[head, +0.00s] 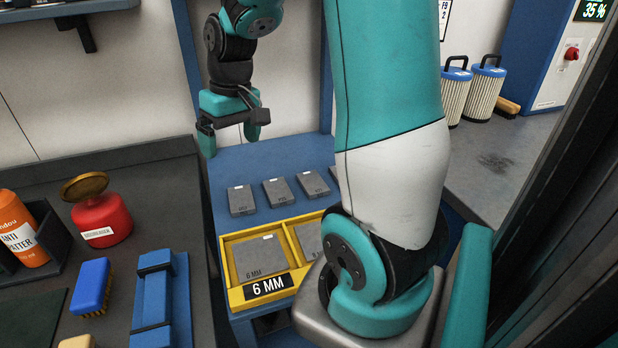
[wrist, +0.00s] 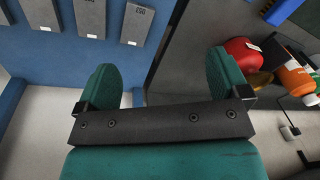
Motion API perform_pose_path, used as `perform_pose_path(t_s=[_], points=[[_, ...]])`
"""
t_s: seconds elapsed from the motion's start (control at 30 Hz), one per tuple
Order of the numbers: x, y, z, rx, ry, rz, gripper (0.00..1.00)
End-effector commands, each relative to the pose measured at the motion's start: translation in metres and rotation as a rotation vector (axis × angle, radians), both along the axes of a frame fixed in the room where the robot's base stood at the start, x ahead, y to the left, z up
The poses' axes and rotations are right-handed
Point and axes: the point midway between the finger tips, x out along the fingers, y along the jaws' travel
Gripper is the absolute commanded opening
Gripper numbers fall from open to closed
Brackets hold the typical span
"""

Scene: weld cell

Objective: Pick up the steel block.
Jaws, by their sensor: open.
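My gripper (head: 230,137) is open and empty, above the back of the blue stand (head: 290,150). Its two teal fingers stand apart in the wrist view (wrist: 164,82), with nothing between them. Several flat grey blocks with small pale labels, such as the left one (head: 241,200), lie in a row on the blue stand, in front of and below my gripper. They also show at the upper left of the wrist view (wrist: 88,18). I cannot tell which is the steel block.
A yellow tray (head: 237,298) marked 6 MM holds grey plates; my arm hides its right part. The dark bench at left carries a red can (head: 101,222), an orange bottle (head: 20,235), a blue brush (head: 91,287) and a blue fixture (head: 155,300).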

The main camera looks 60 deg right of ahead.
Motion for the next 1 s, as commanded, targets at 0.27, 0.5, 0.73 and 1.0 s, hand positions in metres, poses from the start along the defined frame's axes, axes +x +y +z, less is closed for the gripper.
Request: perform_pose_path(t_s=[0.27, 0.5, 0.73, 1.0], points=[[-0.045, -0.176, -0.024, -0.061, 0.106, -0.416, 0.94], [-0.063, -0.205, -0.047, -0.067, 0.132, -0.488, 0.94], [-0.063, -0.204, -0.098, -0.066, 0.133, -0.486, 0.94], [-0.062, -0.204, -0.145, -0.069, 0.128, -0.486, 0.94]])
